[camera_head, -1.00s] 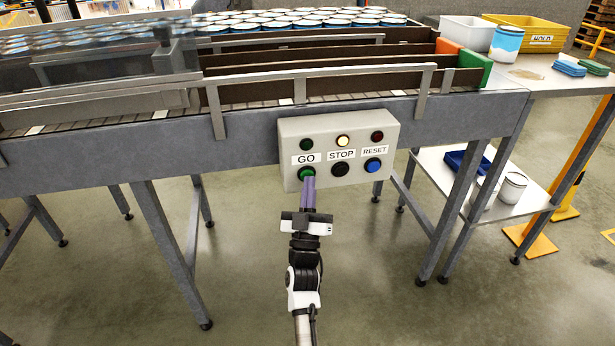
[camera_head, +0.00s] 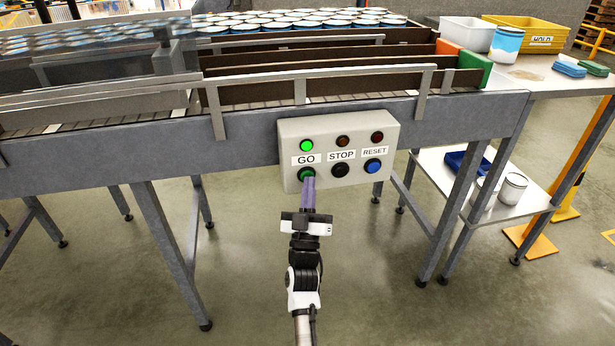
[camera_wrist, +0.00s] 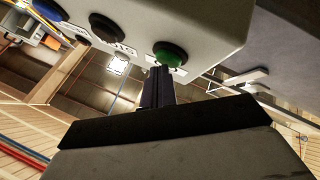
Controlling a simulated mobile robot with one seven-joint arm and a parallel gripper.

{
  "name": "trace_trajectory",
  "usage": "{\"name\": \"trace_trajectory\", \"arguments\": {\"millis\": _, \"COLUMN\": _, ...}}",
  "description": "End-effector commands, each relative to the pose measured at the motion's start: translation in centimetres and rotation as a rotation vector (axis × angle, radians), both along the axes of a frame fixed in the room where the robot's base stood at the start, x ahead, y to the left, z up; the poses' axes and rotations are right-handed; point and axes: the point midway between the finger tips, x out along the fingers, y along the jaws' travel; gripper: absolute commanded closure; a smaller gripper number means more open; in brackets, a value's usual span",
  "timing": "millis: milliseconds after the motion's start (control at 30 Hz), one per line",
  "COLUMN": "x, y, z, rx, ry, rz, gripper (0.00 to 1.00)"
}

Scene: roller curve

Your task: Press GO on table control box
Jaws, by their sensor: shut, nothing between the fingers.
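The pale grey control box (camera_head: 340,140) is fixed to the front of the conveyor frame. It has a green GO button (camera_head: 304,173), a black STOP button (camera_head: 340,169) and a blue RESET button (camera_head: 373,165), each with a lamp above. The GO lamp (camera_head: 306,146) is lit bright green; the STOP and RESET lamps are dark. My gripper (camera_head: 308,182) is shut and empty, its fingertips at the lower edge of the GO button. In the wrist view the fingers (camera_wrist: 158,72) end just by the green button (camera_wrist: 170,54); I cannot tell whether they touch it.
Several white-lidded cans (camera_head: 290,20) stand on the conveyor behind its rails. At right a side table holds a white bin (camera_head: 467,33), a yellow HOLD bin (camera_head: 535,35) and a can (camera_head: 506,44). A lower shelf (camera_head: 480,185) sits below. Floor in front is clear.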

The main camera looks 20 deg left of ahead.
Motion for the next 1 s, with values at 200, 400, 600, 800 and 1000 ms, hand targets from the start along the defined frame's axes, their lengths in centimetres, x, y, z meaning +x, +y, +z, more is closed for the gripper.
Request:
{"name": "trace_trajectory", "arguments": {"millis": 200, "x": -0.9, "y": -0.6, "z": 0.0, "rx": -0.001, "ry": 0.001, "rz": 0.000, "gripper": 1.00}}
{"name": "trace_trajectory", "arguments": {"millis": 400, "x": -1.0, "y": -0.7, "z": 0.0, "rx": 0.001, "ry": 0.000, "rz": 0.001, "gripper": 1.00}}
{"name": "trace_trajectory", "arguments": {"millis": 600, "x": -1.3, "y": -0.9, "z": 0.0, "rx": 0.000, "ry": 0.001, "rz": 0.000, "gripper": 1.00}}
{"name": "trace_trajectory", "arguments": {"millis": 800, "x": -2.9, "y": -2.1, "z": 0.1, "rx": -0.001, "ry": 0.001, "rz": -0.001, "gripper": 1.00}}
{"name": "trace_trajectory", "arguments": {"millis": 1000, "x": -4.5, "y": -3.1, "z": 0.0, "rx": 0.000, "ry": 0.001, "rz": 0.000, "gripper": 1.00}}
